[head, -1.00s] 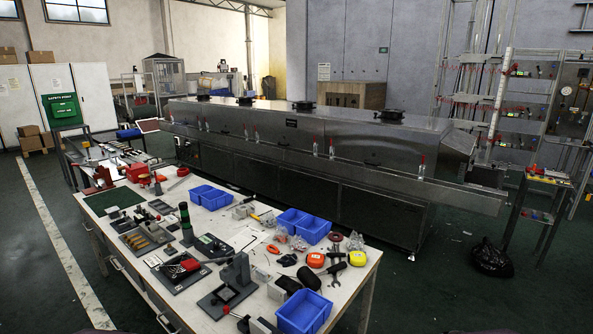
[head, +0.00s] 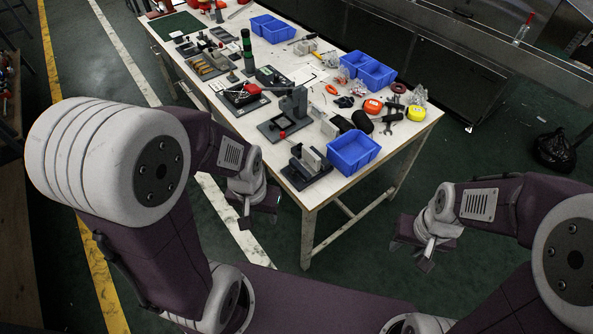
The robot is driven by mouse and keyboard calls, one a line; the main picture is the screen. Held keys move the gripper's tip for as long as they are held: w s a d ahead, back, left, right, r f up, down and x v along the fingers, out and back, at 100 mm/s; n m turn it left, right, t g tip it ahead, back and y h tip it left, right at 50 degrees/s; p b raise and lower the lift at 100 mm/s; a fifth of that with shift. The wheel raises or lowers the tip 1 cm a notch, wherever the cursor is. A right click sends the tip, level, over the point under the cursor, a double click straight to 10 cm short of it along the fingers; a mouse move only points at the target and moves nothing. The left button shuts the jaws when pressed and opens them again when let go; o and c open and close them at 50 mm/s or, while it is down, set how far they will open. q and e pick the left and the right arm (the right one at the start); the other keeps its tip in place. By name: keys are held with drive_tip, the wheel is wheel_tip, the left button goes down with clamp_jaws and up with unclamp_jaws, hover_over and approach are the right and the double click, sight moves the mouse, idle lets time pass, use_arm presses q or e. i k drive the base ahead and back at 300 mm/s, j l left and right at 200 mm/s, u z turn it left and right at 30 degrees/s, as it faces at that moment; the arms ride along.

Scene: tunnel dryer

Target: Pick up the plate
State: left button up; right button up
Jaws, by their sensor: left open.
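I cannot tell for certain which thing is the plate. A pale flat piece (head: 311,157) stands upright in a dark fixture (head: 300,176) at the near corner of the workbench. Another dark fixture with a flat base (head: 273,130) stands just behind it. My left gripper (head: 261,208) is open, beside the bench's near left edge and apart from the fixtures. My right gripper (head: 422,252) is over the floor, right of the bench's near end. Its jaws are too small and dark to read.
The workbench (head: 330,182) is crowded with tools, tape measures and blue bins. An empty blue bin (head: 353,151) sits at its near right corner. A steel machine (head: 430,60) stands behind. A black bag (head: 554,150) lies on the floor at right.

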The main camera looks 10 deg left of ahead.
sight(310, 157)
drive_tip(key=i+j+u, duration=0.2)
drive_tip(key=u, duration=0.3)
drive_tip(key=i+j+u, duration=0.25)
drive_tip(key=u, duration=0.25)
drive_tip(key=j, duration=0.1)
